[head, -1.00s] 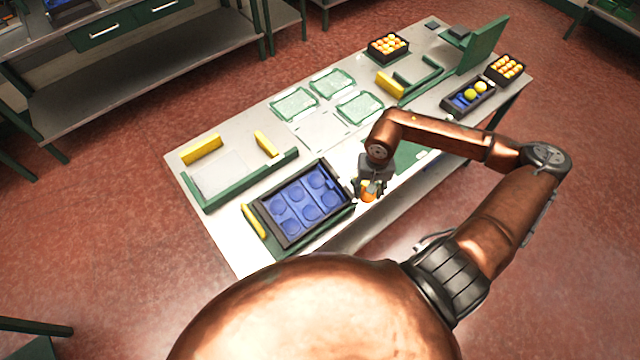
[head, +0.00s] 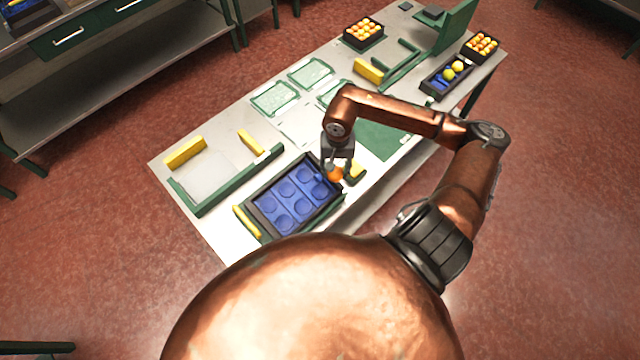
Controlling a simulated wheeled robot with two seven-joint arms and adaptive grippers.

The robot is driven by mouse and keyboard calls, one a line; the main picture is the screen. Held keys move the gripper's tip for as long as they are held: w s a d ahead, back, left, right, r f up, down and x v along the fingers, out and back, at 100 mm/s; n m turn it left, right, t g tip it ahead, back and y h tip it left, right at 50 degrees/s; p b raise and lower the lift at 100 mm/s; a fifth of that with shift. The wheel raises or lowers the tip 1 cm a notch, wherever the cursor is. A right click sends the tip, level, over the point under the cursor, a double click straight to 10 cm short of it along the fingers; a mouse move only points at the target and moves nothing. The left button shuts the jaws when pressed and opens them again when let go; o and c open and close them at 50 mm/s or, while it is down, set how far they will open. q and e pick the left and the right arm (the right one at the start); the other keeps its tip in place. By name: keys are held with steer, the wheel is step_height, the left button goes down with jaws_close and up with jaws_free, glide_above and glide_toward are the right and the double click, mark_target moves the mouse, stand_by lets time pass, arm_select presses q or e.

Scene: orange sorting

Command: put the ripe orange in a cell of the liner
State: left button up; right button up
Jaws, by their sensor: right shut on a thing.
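My right gripper (head: 336,168) is shut on an orange (head: 334,175), which is partly hidden by the fingers. It holds the orange at the right end of a dark crate (head: 246,199); I cannot tell how high above the rim it is. The crate holds a blue liner (head: 281,201) with several round cells. The cells that show look empty. The cells at the liner's right end are close to the gripper. My left gripper is not in view.
Yellow blocks (head: 186,152) and green rails (head: 230,181) stand around the crate. Green-rimmed trays (head: 275,98) lie mid-table. At the far end are a crate of oranges (head: 363,32), another fruit crate (head: 480,45), and a blue-lined tray (head: 436,84) with two yellow-green fruits.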

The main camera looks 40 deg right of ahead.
steer(key=a+f, duration=0.1)
steer(key=w+a+f, duration=0.1)
steer(key=f, duration=0.1)
steer(key=w+a+f+p, duration=0.1)
steer(key=f, duration=0.1)
steer(key=shift+a, duration=0.3)
steer(key=shift+w+a+f, duration=0.2)
steer(key=shift+a+f, duration=0.15)
steer(key=shift+f, duration=0.05)
step_height(320, 180, down, 3)
steer(key=shift+r+p, duration=0.1)
steer(key=shift+p, duration=0.7)
steer(key=shift+f, duration=0.25)
steer(key=o, duration=1.2)
steer(key=shift+c, duration=0.2)
steer(key=shift+r, duration=0.15)
step_height(320, 180, up, 12)
steer(key=b, duration=0.2)
steer(key=shift+b, duration=0.3)
